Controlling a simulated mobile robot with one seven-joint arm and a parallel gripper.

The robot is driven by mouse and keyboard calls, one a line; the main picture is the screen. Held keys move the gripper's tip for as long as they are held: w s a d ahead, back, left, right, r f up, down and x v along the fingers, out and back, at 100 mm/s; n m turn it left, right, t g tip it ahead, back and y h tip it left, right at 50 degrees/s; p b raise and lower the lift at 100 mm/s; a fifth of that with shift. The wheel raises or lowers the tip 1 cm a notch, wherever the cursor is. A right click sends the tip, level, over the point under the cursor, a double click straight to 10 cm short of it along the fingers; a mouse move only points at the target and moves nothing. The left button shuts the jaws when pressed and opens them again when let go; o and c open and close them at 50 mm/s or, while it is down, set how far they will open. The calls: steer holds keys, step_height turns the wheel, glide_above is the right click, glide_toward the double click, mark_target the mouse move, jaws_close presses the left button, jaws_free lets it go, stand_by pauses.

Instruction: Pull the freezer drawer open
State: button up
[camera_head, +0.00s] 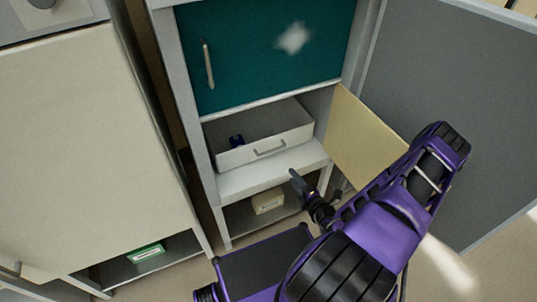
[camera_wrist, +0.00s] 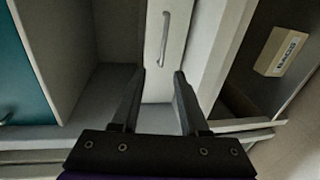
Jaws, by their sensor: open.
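The drawer (camera_head: 285,143) is a pale open-topped box in the compartment below a teal door, with a grey bar handle (camera_head: 270,148) on its front. A small dark blue thing (camera_head: 236,140) lies inside it at the left. My gripper (camera_head: 293,175) is in front of the compartment, below and right of the handle. In the wrist view the drawer front (camera_wrist: 172,75) lies beyond my fingers, and the handle (camera_wrist: 165,38) is ahead of the fingertips, apart from them. My gripper (camera_wrist: 158,75) is open and empty.
A cream door (camera_head: 362,135) stands open right of the compartment, near my arm. The teal door (camera_head: 270,50) above is shut. A labelled box (camera_head: 268,201) sits on the lower shelf and shows in the wrist view (camera_wrist: 280,52). A cream cabinet (camera_head: 85,140) stands left; a grey panel (camera_head: 460,130) right.

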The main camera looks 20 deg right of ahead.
steer(key=b, duration=0.2)
glide_toward(271, 151)
steer(key=shift+m, duration=0.3)
steer(key=w, duration=0.3)
steer(key=w+f, duration=0.1)
steer(key=w, duration=0.1)
steer(key=w+f, duration=0.1)
steer(key=w, duration=0.2)
steer(key=shift+w+a, duration=0.1)
steer(key=shift+w, duration=0.25)
jaws_close()
stand_by(0.6)
